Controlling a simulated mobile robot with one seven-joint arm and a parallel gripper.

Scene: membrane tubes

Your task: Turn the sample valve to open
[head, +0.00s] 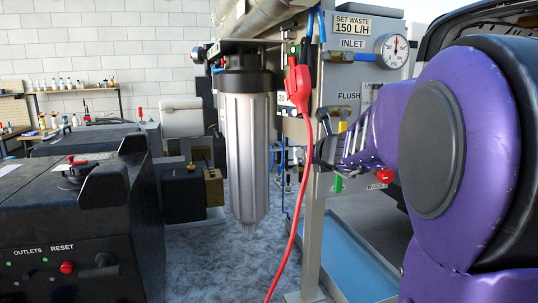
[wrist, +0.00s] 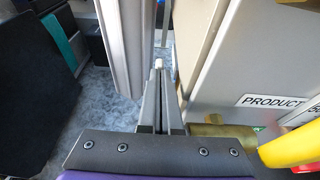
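No valve in view carries a readable "sample" label, so I cannot tell which one it is. On the grey panel (head: 362,20), a yellow handle (head: 341,127) shows below the FLUSH label. A green handle (head: 338,184) and a red handle (head: 384,176) sit lower, near the WASTE label. My gripper (head: 318,152) is in front of the panel, partly hiding it. In the wrist view my gripper (wrist: 159,68) has its fingers together, with nothing visible held. A brass valve body (wrist: 222,136) and a yellow handle (wrist: 292,148) are right of the fingers, beside the PRODUCT label (wrist: 271,101).
A metal filter housing (head: 248,150) hangs left of my gripper. A red cable (head: 301,190) hangs down in front of the panel's post. A dark machine (head: 70,225) stands at left, with speckled floor (head: 215,265) between. A blue tray (head: 355,260) lies below the panel.

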